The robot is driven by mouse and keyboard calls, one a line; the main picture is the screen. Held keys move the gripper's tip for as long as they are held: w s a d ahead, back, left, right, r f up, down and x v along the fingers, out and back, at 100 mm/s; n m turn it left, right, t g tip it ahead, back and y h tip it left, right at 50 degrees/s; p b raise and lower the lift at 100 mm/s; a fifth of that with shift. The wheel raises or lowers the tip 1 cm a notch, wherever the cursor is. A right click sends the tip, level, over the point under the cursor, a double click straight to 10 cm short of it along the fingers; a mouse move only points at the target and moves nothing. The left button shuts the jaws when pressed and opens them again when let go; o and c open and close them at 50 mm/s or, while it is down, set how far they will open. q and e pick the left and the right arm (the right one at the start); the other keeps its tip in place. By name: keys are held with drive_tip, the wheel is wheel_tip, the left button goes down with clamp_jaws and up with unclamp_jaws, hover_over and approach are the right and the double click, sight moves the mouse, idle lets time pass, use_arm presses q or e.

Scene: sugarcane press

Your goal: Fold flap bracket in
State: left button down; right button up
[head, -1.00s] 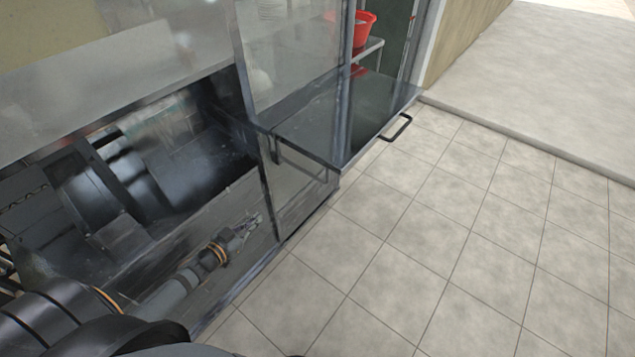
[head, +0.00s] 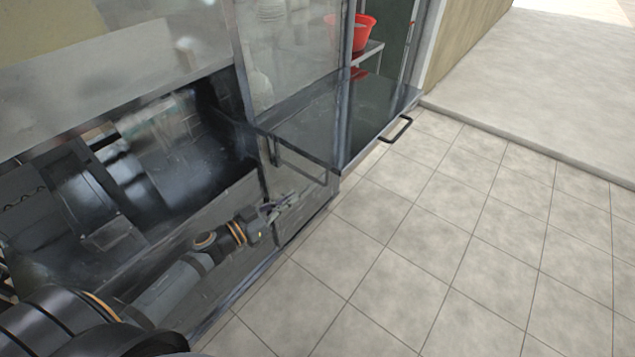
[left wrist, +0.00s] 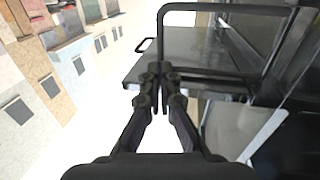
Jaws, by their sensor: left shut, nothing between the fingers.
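The flap (head: 335,125) is a dark grey panel standing straight out from the machine, with a black handle (head: 398,129) on its outer edge. The flap bracket (head: 305,171) is a thin dark bar with bent corners below the flap, sticking out from the machine front. My left gripper (head: 290,201) is shut and empty, just below the bracket in the head view. In the left wrist view, the bracket (left wrist: 225,7) arches over the flap (left wrist: 185,55), and my left gripper (left wrist: 162,80) overlaps its near leg. I cannot tell whether they touch. My right gripper is out of view.
The press machinery (head: 110,200) sits in the open bay at left, behind the machine's front panel. A red bucket (head: 363,32) stands on a shelf behind the flap. The tiled floor (head: 430,250) at right is clear.

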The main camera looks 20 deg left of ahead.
sight(318, 181)
use_arm(q)
drive_tip(key=shift+p+x, duration=0.65)
drive_tip(key=shift+x, duration=4.45)
drive_tip(key=shift+r, duration=0.15)
